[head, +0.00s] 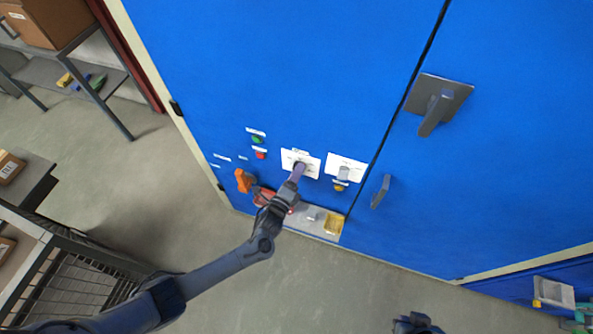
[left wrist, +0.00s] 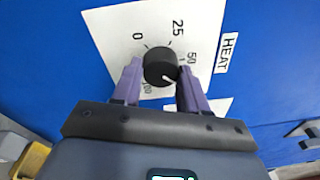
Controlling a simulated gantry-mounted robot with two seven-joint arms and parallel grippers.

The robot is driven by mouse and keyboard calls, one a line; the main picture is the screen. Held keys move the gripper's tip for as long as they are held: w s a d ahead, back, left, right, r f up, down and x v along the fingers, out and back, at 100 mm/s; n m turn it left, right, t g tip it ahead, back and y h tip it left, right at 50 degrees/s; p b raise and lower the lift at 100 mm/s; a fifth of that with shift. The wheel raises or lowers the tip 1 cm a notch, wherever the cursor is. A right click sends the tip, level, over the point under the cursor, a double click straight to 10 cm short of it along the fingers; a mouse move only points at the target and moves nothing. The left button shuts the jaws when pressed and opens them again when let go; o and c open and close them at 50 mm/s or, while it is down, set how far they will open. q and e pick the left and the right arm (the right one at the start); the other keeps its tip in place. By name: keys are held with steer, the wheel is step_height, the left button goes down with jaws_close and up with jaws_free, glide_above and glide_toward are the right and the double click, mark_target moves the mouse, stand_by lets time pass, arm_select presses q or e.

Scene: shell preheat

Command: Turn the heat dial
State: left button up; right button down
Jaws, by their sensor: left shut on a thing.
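The heat dial (left wrist: 160,66) is a round black knob on a white plate (left wrist: 110,28) marked 0, 25, 50 and 100, with a HEAT label (left wrist: 228,53) beside it. Its white pointer line aims at the lower right, between the 50 and 100 marks. My left gripper (left wrist: 160,80) is shut on the dial, with one purple finger on each side of it. In the head view my left gripper (head: 297,172) reaches the white dial plate (head: 312,164) on the blue cabinet, and the fingers partly hide the dial. My right gripper's fingers do not show.
Green (head: 256,139) and red (head: 261,155) buttons sit left of the dial. A second white plate with a grey switch (head: 343,173) is to the right. An orange handle (head: 243,181) and a lower shelf (head: 325,229) are nearby. A door handle (head: 437,112) protrudes at upper right.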

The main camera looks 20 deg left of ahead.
arm_select(q)
steer(key=m+p, duration=0.1)
steer(key=m, duration=0.2)
stand_by(0.5)
steer(key=o, duration=1.1)
steer(key=shift+c, duration=0.2)
steer(key=shift+s, duration=0.15)
steer(key=s+a+p, duration=0.1)
steer(key=s, duration=0.9)
steer(key=shift+s, duration=0.25)
